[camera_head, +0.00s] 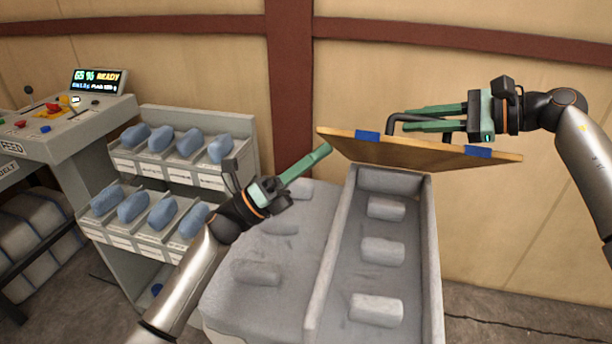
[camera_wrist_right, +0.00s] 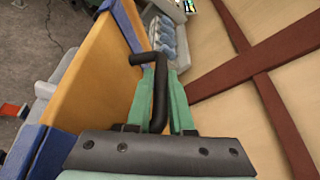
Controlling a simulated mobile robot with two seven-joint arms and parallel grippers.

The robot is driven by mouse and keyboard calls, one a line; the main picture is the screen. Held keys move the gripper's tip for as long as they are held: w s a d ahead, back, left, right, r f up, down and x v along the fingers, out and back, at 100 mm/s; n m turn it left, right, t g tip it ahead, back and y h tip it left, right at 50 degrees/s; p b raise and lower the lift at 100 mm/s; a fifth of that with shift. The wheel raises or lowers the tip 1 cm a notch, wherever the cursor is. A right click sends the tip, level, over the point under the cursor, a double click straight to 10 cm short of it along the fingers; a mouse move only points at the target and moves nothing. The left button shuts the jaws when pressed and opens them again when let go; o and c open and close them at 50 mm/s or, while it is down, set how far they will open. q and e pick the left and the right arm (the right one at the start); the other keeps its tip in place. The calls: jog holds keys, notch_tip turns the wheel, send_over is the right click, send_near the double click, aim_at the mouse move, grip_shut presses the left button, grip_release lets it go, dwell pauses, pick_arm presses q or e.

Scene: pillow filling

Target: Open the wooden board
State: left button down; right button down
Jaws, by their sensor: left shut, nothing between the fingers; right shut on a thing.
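The wooden board (camera_head: 420,152) is tilted up at the far end of the grey box (camera_head: 432,250), with blue patches on its edge. My right gripper (camera_head: 412,118) is behind the board's upper side, shut on its black handle (camera_head: 398,120). The right wrist view shows the green fingers on either side of the bent black handle (camera_wrist_right: 159,85), with the board (camera_wrist_right: 90,75) to the left. My left gripper (camera_head: 308,162) is shut and empty, over the box's left part, apart from the board.
The open box holds several grey rolls (camera_head: 382,250) in its right compartment. A rack (camera_head: 200,112) with several blue pillows stands at left, beside a control console (camera_head: 60,120) whose screen reads "65% READY". A wall is close behind the board.

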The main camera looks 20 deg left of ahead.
pick_arm(q)
jog(key=shift+w+r, duration=0.2)
jog(key=shift+r, duration=0.1)
